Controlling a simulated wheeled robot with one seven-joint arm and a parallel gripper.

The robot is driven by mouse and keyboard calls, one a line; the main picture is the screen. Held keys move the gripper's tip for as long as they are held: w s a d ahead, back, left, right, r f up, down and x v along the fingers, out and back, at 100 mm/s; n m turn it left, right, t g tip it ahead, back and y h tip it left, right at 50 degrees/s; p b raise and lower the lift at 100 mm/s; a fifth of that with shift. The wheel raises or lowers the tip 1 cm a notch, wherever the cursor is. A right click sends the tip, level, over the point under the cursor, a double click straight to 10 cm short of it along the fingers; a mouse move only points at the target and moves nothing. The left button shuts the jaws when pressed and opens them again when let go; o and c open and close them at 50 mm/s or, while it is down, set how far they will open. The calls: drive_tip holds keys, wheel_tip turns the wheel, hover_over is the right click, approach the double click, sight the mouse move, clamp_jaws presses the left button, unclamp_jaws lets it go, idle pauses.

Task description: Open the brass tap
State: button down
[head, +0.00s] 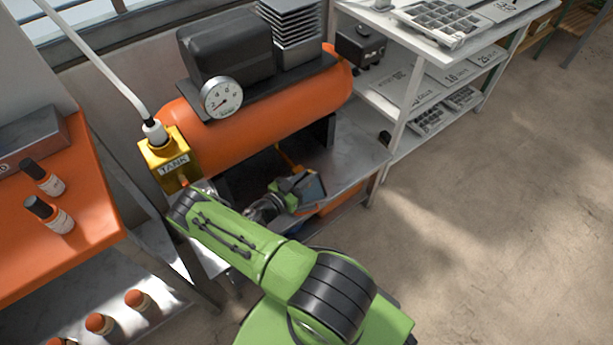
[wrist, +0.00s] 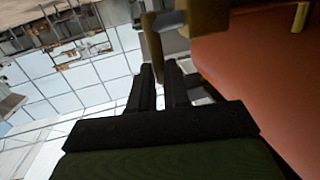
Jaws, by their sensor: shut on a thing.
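In the wrist view, a brass-coloured tap (wrist: 205,18) shows at the top edge, close to the orange tank. Its narrow lever (wrist: 151,42) runs down between the two black fingers of my gripper (wrist: 161,82). The fingers are nearly together and shut on the lever. Where they meet it is partly hidden. In the head view, a thin yellow piece (head: 287,157) shows under the tank, above my wrist; I cannot tell whether it is the lever. My arm and the tank's shadow hide most of that area, and the fingertips are not clear there.
The orange tank (head: 240,125) carries a gauge (head: 222,97) and dark machinery. A yellow block labelled TANK (head: 165,160) with a white hose stands at its left end. An orange bench (head: 85,215) with bottles is left. White shelves (head: 415,95) stand right. The floor at right is clear.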

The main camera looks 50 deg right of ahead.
drive_tip(key=shift+w+a+f+h, duration=0.1)
drive_tip(key=shift+a+f+h, duration=0.1)
drive_tip(key=shift+h, duration=0.3)
drive_tip(key=c, duration=1.1)
unclamp_jaws()
drive_tip(key=shift+a, duration=0.1)
drive_tip(key=a+p, duration=0.1)
drive_tip(key=a, duration=1.4)
drive_tip(key=shift+w+a+f+p, duration=0.15)
drive_tip(key=shift+w+a+p, duration=0.05)
drive_tip(key=shift+a+p, duration=0.15)
